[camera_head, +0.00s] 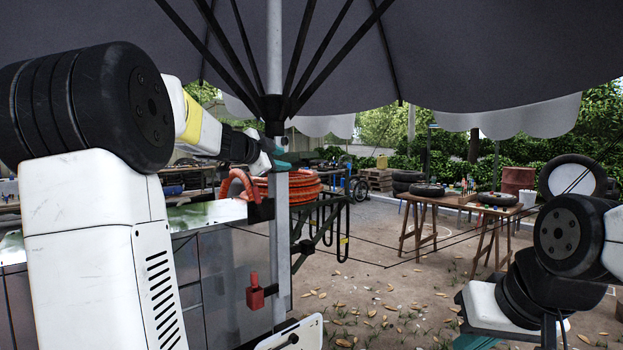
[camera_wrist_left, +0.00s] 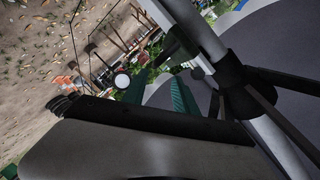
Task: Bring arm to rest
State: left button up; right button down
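My left arm (camera_head: 95,110) comes in from the left and is raised, reaching toward the grey umbrella pole (camera_head: 276,80). My left gripper (camera_head: 284,163) has teal fingers and shows small beside the pole in the head view; I cannot tell whether it touches the pole. In the left wrist view the two teal fingers of the left gripper (camera_wrist_left: 160,85) stand apart with nothing held between them. The pole (camera_wrist_left: 205,45) also shows close by there.
The grey metal cart (camera_head: 232,268) stands below my left arm, with a coiled orange hose (camera_head: 292,187) on it and a red handle (camera_head: 255,292) at its front. The dark umbrella canopy (camera_head: 480,50) hangs overhead. A wooden table with tyres (camera_head: 460,201) stands farther off; ground between is open.

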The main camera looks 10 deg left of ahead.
pick_arm(q)
jog(key=s+a+f+n+y, duration=0.1)
jog(key=s+n+y, duration=0.2)
jog(key=s+n, duration=0.25)
jog(key=s+a+f+n+y, duration=0.2)
jog(key=s+n+y, duration=0.1)
jog(key=s+n, duration=0.3)
jog(key=s+d+f+n+g+h, duration=0.1)
jog(key=s+d+f+g, duration=0.3)
jog(key=s+f, duration=0.6)
jog(key=s+d+f+n+g+h, duration=0.1)
jog(key=s+d+f+g, duration=0.3)
jog(key=s+d+f, duration=0.5)
jog(key=s+f+h, duration=0.1)
jog(key=s, duration=0.5)
jog(key=shift+s+n+g+h, duration=0.3)
jog(key=shift+s+n+g, duration=0.05)
jog(key=shift+g, duration=0.05)
jog(key=shift+r, duration=0.1)
jog(key=shift+c, duration=0.4)
